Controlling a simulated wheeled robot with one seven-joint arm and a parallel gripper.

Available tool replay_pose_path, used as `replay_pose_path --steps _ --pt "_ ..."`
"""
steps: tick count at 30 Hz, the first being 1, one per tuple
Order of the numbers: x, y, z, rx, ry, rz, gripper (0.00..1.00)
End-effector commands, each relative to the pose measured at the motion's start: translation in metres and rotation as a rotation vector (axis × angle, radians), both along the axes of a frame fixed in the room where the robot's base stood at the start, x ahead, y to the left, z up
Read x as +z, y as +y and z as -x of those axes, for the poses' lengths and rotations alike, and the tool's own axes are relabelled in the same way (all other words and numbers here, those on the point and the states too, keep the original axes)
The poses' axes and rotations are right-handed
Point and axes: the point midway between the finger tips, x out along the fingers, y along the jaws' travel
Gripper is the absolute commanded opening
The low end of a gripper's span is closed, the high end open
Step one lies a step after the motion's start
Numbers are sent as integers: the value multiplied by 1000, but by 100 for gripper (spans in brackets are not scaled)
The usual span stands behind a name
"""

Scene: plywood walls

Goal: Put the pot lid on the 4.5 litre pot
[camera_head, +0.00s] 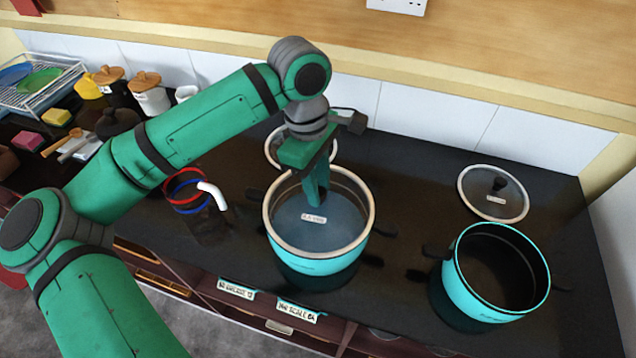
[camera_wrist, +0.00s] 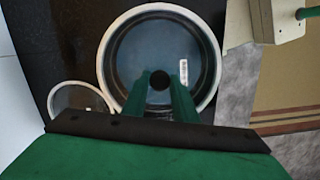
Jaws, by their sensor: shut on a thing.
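A glass pot lid with a cream rim (camera_head: 274,237) is at the mouth of the middle turquoise pot (camera_head: 318,267), roughly level and lined up with it. I cannot tell whether it rests fully or hangs slightly above. My gripper (camera_head: 317,200) reaches down over the lid's centre. In the wrist view, my gripper (camera_wrist: 160,85) is shut on the dark knob of the lid (camera_wrist: 120,30), beside a white label. A second turquoise pot (camera_head: 478,290) stands open and empty at the right. The label writing is too small to read, so I cannot tell either pot's size.
Another glass lid (camera_head: 508,204) lies behind the right pot. A smaller lid (camera_head: 272,150) lies behind the middle pot, near my arm. A blue and red ringed jug with a white handle (camera_head: 212,193) stands left. The dark counter between the pots is mostly clear.

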Motion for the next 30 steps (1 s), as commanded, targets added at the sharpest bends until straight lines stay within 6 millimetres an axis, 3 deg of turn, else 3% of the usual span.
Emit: replay_pose_path --steps 1,2,4,5,17,30 --pt "0 0 0 0 -1 0 0" --pt "0 0 0 0 -1 0 28" --pt "0 0 0 0 -1 0 45" --pt "0 0 0 0 -1 0 48" --pt "8 1 -1 1 -2 -2 48" --pt "83 9 -5 1 -3 -1 48"
